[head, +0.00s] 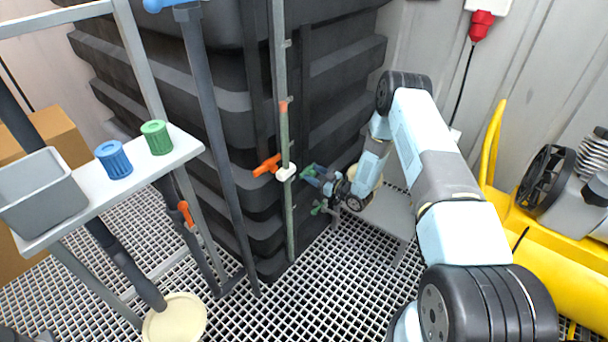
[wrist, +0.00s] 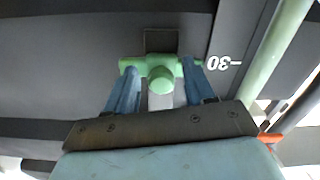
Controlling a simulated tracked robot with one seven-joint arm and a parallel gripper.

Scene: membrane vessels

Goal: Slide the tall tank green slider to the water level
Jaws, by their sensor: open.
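The tall black tank (head: 345,62) carries a thin vertical green sight tube (head: 290,225), which also shows in the wrist view (wrist: 280,45). The green slider (wrist: 160,72) is a T-shaped handle with a round knob on a dark strip of the tank, beside a "30" mark. In the head view the green slider (head: 308,170) sits just right of the tube. My gripper (wrist: 157,88) is open, with its blue fingers on either side of the knob and their tips at the crossbar. In the head view my gripper (head: 322,178) partly covers this spot. I cannot make out the water level.
Another green handle (head: 318,208) is below my gripper. A grey platform (head: 385,212) stands below my arm. A yellow machine (head: 560,262) is at right; a shelf (head: 95,205) is at left.

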